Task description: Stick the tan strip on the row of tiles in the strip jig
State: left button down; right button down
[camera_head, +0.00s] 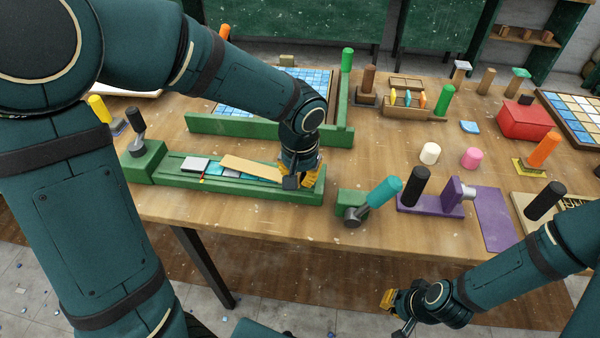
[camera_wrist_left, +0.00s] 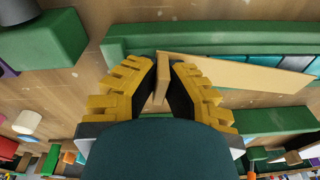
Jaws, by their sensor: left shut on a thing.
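The tan strip (camera_head: 248,167) is held at its right end by my left gripper (camera_head: 299,180), which is shut on it. The strip also shows in the left wrist view (camera_wrist_left: 240,72), running away from between the yellow fingers (camera_wrist_left: 164,82). It lies over the row of tiles (camera_head: 212,170) in the green strip jig (camera_head: 185,188), slightly skewed to it. Grey and teal tiles show beside it; others are hidden under it. I cannot tell whether the strip touches the tiles. My right gripper (camera_head: 389,303) is low, in front of the table; its fingers are too small to read.
A green block with a dark-handled lever (camera_head: 140,150) stands at the jig's left end. A green clamp with a teal handle (camera_head: 372,200) and a purple fixture (camera_head: 440,200) stand to the right. A green frame with blue tiles (camera_head: 250,125) lies behind the jig.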

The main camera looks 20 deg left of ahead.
pick_arm(q)
jog(key=shift+f, duration=0.15)
dwell(0.3)
jog(key=c, duration=1.1)
grip_release()
jog(key=shift+o, duration=0.2)
notch_tip(320, 180, up, 12)
jog(key=s, duration=0.1)
jog(key=shift+s+d, duration=0.2)
jog(key=shift+d, duration=0.1)
